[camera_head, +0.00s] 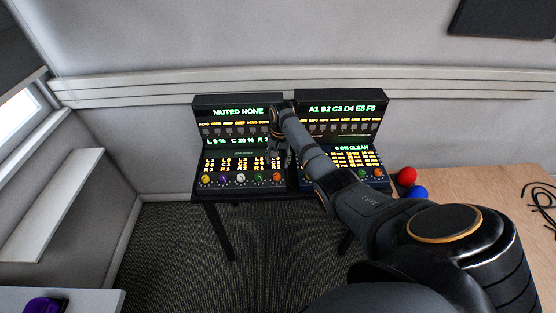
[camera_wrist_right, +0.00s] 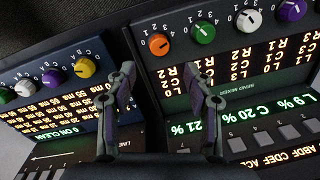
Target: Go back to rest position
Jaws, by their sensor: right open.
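My right arm reaches in from the lower right in the head view. Its gripper (camera_head: 281,158) is over the gap between two dark consoles, near the right edge of the left console (camera_head: 228,151). The right console (camera_head: 342,110) is partly hidden behind my arm. In the right wrist view the right gripper (camera_wrist_right: 162,84) is open, its two fingers apart with nothing between them. One finger is in front of each console. My left gripper is in neither view.
A wooden table (camera_head: 475,185) at the right holds a red ball (camera_head: 407,176), a blue ball (camera_head: 418,192) and black cables (camera_head: 543,200). The consoles stand on a dark table (camera_head: 224,228). A white surface (camera_head: 95,299) with a purple item is at lower left. The carpet (camera_head: 170,250) is clear.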

